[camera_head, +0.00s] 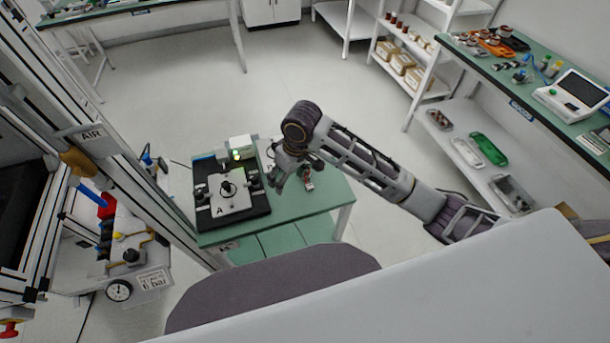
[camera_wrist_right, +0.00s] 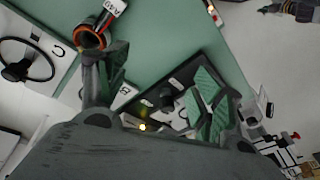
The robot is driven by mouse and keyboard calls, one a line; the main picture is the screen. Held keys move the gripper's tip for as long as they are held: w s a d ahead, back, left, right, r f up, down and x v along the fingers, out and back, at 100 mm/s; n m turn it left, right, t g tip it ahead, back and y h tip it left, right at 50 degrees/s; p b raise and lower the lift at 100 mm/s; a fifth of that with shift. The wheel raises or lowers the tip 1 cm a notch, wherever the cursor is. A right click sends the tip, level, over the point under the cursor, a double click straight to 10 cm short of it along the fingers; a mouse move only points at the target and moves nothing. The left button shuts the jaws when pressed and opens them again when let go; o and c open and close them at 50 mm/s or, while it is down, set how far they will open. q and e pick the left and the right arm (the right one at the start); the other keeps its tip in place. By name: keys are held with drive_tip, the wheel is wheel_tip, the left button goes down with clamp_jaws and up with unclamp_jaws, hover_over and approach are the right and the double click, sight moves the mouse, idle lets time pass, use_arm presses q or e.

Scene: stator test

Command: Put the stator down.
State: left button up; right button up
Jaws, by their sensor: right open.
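The stator (camera_head: 308,182) is a small part with a copper-orange ring and a red and white tag. It stands at the right part of the small green table (camera_head: 325,205). In the right wrist view the stator (camera_wrist_right: 90,38) shows its orange ring just beyond the tip of the left-hand finger. I cannot tell whether they touch. My right gripper (camera_head: 292,178) is over the table, beside the stator; in the right wrist view its fingers (camera_wrist_right: 155,85) are spread wide with nothing between them. My left gripper is not in view.
A black test fixture (camera_head: 262,205) with a white plate marked A stands on the table's left, with a lit green lamp (camera_head: 236,154). An air panel with a gauge (camera_head: 119,290) is at the left. A bench (camera_head: 560,105) with tools is at the right. The table's front right is clear.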

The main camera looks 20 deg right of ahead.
wheel_tip(320, 180, up, 5)
drive_tip(key=m+g+h, duration=0.1)
drive_tip(key=h, duration=0.1)
hover_over(306, 178)
drive_tip(key=w, duration=0.3)
drive_tip(key=shift+w+d+r, duration=0.25)
drive_tip(key=shift+r, duration=0.15)
drive_tip(key=shift+f, duration=4.3)
drive_tip(key=shift+s+a+f, duration=0.1)
drive_tip(key=shift+s+f, duration=0.05)
drive_tip(key=shift+f, duration=1.15)
drive_tip(key=shift+s+f, duration=0.1)
drive_tip(key=shift+f, duration=1.2)
